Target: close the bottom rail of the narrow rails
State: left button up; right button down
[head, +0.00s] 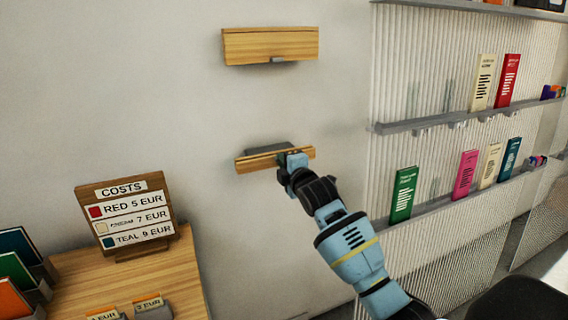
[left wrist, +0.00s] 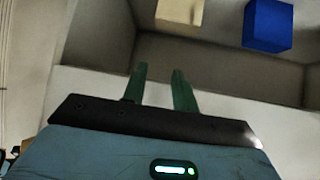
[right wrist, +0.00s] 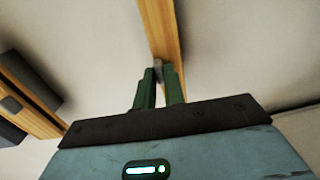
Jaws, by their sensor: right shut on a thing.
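The bottom narrow rail (head: 250,163) has a light wooden front and is fixed to the wall. A dark grey part shows above and behind its front, which stands out from the wall. The top narrow rail (head: 270,45) is wooden with a small grey handle underneath. My right gripper (head: 290,161) is at the bottom rail, right of its middle. In the right wrist view, my right gripper (right wrist: 159,76) is shut on the small grey handle (right wrist: 158,68) of a wooden rail (right wrist: 160,30). My left gripper (left wrist: 160,78) is open and empty in the left wrist view.
A wooden stand (head: 75,275) with a COSTS sign (head: 128,213) is at the lower left. Grey shelves (head: 430,122) with several coloured booklets are at the right. The left wrist view shows a blue block (left wrist: 268,25) and a cream block (left wrist: 180,14) in a compartment.

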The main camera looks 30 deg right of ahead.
jog(key=c, duration=1.5)
grip_release()
jog(key=shift+s+a+r, duration=0.1)
jog(key=shift+s+r, duration=0.05)
jog(key=shift+s, duration=1.8)
jog(key=shift+s+a+r, duration=0.1)
jog(key=shift+s+r, duration=0.05)
jog(key=shift+s, duration=1.8)
